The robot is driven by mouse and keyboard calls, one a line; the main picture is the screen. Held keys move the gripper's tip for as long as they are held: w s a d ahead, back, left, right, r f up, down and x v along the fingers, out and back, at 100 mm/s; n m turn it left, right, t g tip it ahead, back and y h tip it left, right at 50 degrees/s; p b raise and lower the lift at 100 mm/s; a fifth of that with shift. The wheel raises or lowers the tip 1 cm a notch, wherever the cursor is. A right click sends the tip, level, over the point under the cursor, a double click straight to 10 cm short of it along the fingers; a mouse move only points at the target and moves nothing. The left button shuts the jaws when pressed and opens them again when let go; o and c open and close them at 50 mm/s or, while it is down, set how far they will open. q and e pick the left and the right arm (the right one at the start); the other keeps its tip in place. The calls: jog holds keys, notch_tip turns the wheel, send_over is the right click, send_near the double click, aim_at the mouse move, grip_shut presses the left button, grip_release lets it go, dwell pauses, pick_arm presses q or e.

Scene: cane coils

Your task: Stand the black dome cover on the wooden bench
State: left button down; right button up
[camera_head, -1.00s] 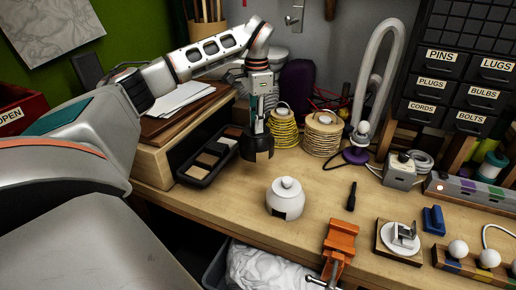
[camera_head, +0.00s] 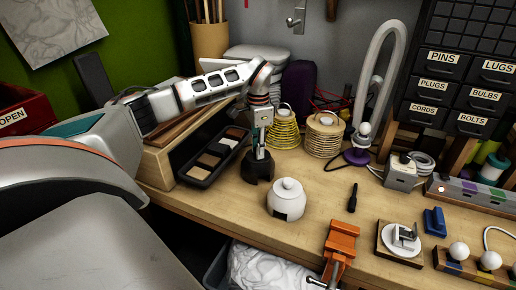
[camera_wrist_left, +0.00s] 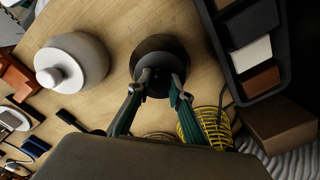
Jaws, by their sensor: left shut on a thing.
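The black dome cover (camera_head: 258,169) is at the wooden bench top (camera_head: 225,207), between the black tray and the white lidded pot. Its lower rim looks level with the bench surface, and it looks upright. My left gripper (camera_head: 261,151) is above it, with its fingers shut on the top of the cover. In the left wrist view the cover (camera_wrist_left: 160,52) sits beyond the two fingertips (camera_wrist_left: 158,84), which close on its small top part. My right gripper is not in view.
A white lidded pot (camera_head: 287,201) stands close to the right of the cover. A black compartment tray (camera_head: 206,178) lies to its left. Yellow (camera_head: 283,132) and tan cane coils (camera_head: 322,138) stand behind. An orange vise (camera_head: 340,243) is at the front edge.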

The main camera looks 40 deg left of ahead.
pick_arm(q)
jog(key=shift+f, duration=0.15)
jog(key=c, duration=1.8)
grip_release()
jog(key=shift+c, duration=0.2)
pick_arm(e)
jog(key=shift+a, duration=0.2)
pick_arm(q)
notch_tip(320, 180, up, 12)
jog(key=shift+r, duration=0.2)
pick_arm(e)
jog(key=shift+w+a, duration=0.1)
